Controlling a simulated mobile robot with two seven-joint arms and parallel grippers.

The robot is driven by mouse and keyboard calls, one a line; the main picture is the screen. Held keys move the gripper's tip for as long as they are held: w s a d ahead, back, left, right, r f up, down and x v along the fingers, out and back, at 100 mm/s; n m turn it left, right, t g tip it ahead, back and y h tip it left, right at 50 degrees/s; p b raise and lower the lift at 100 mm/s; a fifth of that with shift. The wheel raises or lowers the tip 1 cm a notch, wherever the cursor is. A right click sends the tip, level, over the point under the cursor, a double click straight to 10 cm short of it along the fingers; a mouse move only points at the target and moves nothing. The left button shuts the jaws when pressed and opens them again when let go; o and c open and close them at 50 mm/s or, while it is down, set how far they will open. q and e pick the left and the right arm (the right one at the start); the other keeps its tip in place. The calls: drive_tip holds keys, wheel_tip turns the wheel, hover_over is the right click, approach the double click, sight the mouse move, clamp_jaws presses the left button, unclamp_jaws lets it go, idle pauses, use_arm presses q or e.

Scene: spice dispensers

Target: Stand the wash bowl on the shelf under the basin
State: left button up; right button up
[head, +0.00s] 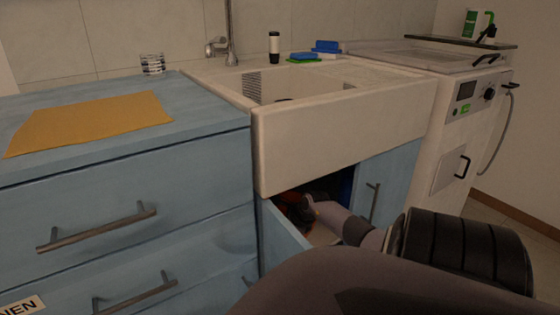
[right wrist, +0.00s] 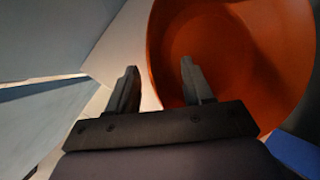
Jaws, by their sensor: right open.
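The wash bowl (right wrist: 235,45) is orange and fills the upper right of the right wrist view, its hollow facing the camera. In the head view only a small dark orange part of the bowl (head: 294,205) shows in the cabinet opening under the white basin (head: 335,140). My right gripper (right wrist: 158,68) is open inside that cabinet, close to the bowl. In the wrist view the bowl's left rim lies between the two fingers; I cannot tell whether they touch it. A pale surface (right wrist: 128,35), perhaps the shelf, shows left of the bowl. My left gripper is out of view.
A light blue cabinet door (head: 390,185) with a bar handle is beside the opening. Blue drawers (head: 110,215) stand left. A blue object (right wrist: 295,152) is at the lower right of the wrist view. The opening is narrow and dark, and my right arm covers part of it.

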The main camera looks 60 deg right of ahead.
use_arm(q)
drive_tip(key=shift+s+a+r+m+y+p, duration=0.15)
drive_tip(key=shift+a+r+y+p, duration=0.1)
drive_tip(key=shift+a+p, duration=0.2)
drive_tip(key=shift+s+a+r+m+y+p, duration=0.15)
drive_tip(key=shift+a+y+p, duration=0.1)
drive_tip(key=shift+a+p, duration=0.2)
use_arm(e)
drive_tip(key=v, duration=0.4)
drive_tip(key=shift+s+r, duration=0.15)
drive_tip(key=shift+r, duration=0.1)
